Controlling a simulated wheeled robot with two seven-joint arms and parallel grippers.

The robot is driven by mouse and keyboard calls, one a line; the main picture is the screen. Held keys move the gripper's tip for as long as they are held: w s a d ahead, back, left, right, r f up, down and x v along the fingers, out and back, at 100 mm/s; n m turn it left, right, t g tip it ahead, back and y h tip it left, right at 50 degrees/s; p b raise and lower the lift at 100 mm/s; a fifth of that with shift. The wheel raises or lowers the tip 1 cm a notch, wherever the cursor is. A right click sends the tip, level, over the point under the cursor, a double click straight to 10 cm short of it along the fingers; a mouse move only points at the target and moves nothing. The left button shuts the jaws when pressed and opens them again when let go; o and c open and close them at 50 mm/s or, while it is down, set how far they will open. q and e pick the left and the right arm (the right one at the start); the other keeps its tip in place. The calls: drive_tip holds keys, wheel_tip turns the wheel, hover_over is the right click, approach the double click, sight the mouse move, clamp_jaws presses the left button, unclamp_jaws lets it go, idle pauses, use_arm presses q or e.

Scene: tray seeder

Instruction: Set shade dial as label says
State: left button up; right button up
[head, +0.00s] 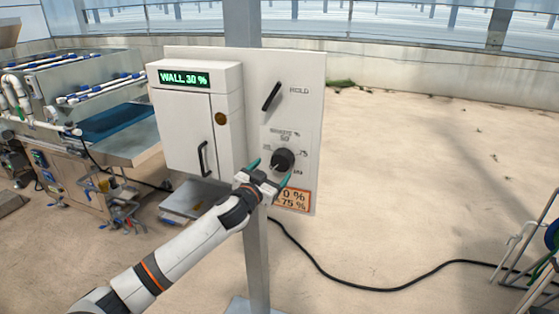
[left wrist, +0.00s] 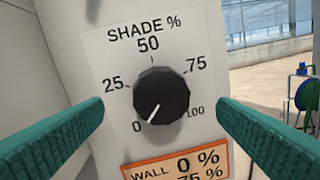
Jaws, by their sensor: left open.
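The black shade dial (head: 283,160) sits on a white panel (head: 310,120). In the left wrist view the dial (left wrist: 162,95) has a scale marked 0, 25, 50, 75 and 100, and its white pointer line aims down-left, near 0. An orange-bordered label (left wrist: 180,166) below reads "WALL 0 %" with "75 %" on a second line, its lower part cut off. The label (head: 294,199) is partly covered by my gripper in the head view. My left gripper (head: 270,171) is open, its teal fingers on either side of the dial, apparently not touching it. My right gripper is out of view.
A white box with a green display (head: 185,79) reading "WALL 30 %" and a door handle (head: 203,159) is left of the dial. A black lever (head: 271,97) marked HOLD is above. A post (head: 257,260) carries the panel; a black cable (head: 350,285) crosses the floor.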

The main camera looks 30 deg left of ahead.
sight(279, 163)
use_arm(q)
drive_tip(key=w, duration=0.4)
drive_tip(key=shift+w+a+p, duration=0.15)
drive_tip(key=shift+a+p, duration=0.15)
drive_tip(key=shift+a, duration=0.1)
drive_tip(key=shift+w, duration=0.8)
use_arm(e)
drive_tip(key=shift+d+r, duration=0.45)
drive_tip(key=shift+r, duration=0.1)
use_arm(q)
drive_tip(key=c, duration=1)
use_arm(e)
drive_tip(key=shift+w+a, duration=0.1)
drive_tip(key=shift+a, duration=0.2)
